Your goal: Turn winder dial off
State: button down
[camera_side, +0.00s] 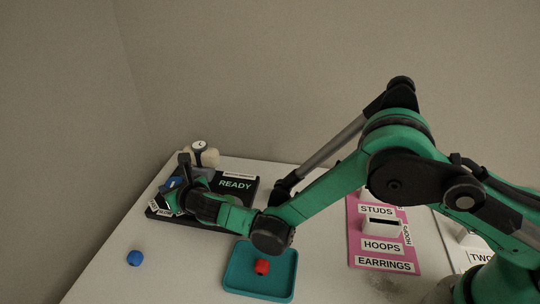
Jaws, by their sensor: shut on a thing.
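A black board (240,194) with a READY label lies at the back left of the white table. My gripper (174,184) reaches over the left end of this board, with its fingers around a small blue part. This blue part (171,183) appears to be the winder dial, and my gripper is shut on it. The fingers and wrist hide most of the dial, so its setting cannot be read. Small white labels (155,207) show beside the fingers, too small to read surely. A cream roll with a white watch-like face (200,147) stands behind my gripper.
A teal tray (240,287) holding a red piece (261,267) sits below my forearm. A blue ball (134,258) lies at the front left. A pink EARRINGS board (356,259) with STUDS and HOOPS labels is at the right. The table's left edge is close to the black board.

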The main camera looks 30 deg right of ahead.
jog(key=shift+n+y, duration=1.2)
jog(key=shift+y, duration=0.2)
jog(key=shift+g, duration=0.3)
jog(key=shift+c, duration=1.7)
grip_release()
jog(key=shift+s, duration=0.1)
jog(key=shift+v, duration=2.75)
jog(key=shift+r, duration=0.1)
